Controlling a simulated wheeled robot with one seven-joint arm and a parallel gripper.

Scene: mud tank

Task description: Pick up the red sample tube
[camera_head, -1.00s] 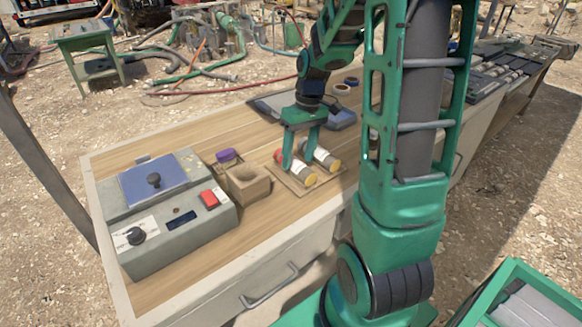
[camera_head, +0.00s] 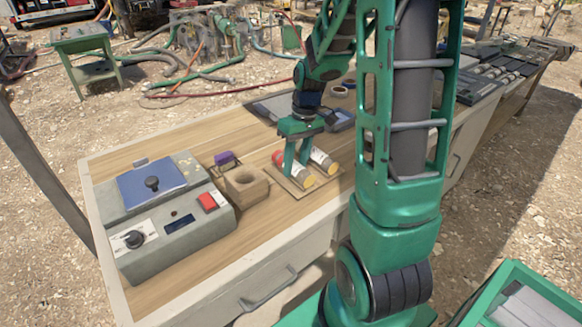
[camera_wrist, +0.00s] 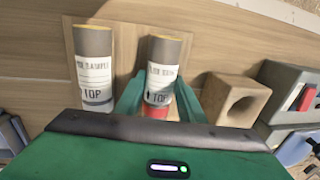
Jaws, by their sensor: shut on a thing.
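The red sample tube (camera_head: 282,159), with a red end, white label and yellow cap, lies on its side on a flat tan tray (camera_head: 291,190) on the workbench. It also shows in the wrist view (camera_wrist: 161,75), its red part near my palm. My gripper (camera_head: 298,166) points down with a finger on each side of the tube. In the wrist view my green fingers (camera_wrist: 159,98) are shut on it. A second tube (camera_head: 321,158), grey and white with a yellow cap, lies beside it, apart from my fingers; it is at left in the wrist view (camera_wrist: 93,75).
A wooden block with a round hole (camera_head: 246,187) and a purple object (camera_head: 225,158) stand left of the tray. A grey device with a blue lid and red switch (camera_head: 207,201) is further left. Dark rings (camera_head: 339,91) lie behind. Bare bench top lies in front of the block.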

